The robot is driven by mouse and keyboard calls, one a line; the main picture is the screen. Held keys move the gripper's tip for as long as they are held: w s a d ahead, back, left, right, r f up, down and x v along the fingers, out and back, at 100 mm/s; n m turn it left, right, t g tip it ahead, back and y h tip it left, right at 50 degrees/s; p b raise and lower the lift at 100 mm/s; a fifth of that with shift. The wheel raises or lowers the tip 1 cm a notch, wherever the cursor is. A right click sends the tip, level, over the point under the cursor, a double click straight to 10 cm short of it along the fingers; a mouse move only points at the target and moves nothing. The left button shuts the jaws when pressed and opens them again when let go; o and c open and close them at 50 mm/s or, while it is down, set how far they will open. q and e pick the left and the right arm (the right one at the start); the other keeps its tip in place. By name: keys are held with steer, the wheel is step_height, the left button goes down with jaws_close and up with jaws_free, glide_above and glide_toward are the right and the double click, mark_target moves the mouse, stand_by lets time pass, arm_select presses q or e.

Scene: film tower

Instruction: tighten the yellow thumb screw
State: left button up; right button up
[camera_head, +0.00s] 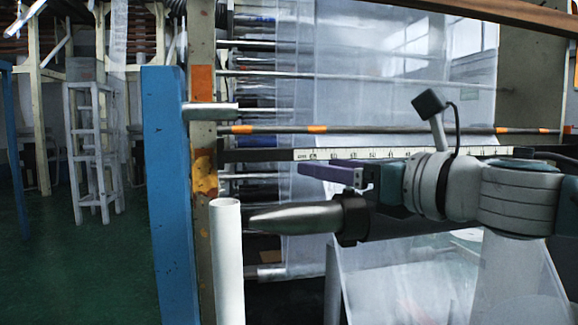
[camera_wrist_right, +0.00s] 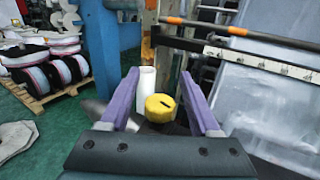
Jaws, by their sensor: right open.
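The yellow thumb screw (camera_wrist_right: 161,107) shows in the right wrist view as a round knob with a dark slot in its face. It appears between the two purple fingers of my right gripper (camera_wrist_right: 159,75), with visible space on both sides. My right gripper (camera_head: 308,171) is open and comes in from the right in the head view, its fingers pointing left above a black collar (camera_head: 352,218) on a tapered metal shaft (camera_head: 295,217). I cannot make out the thumb screw in the head view. Whether the fingers touch it is not clear. My left gripper is not in view.
A white upright tube (camera_head: 227,262) stands just left of the shaft tip. A blue post (camera_head: 168,190) and a worn post with orange and yellow patches stand behind. A ruler bar (camera_head: 400,153) and clear film lie behind my right arm.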

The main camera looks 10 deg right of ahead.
jaws_close()
stand_by(0.3)
stand_by(0.4)
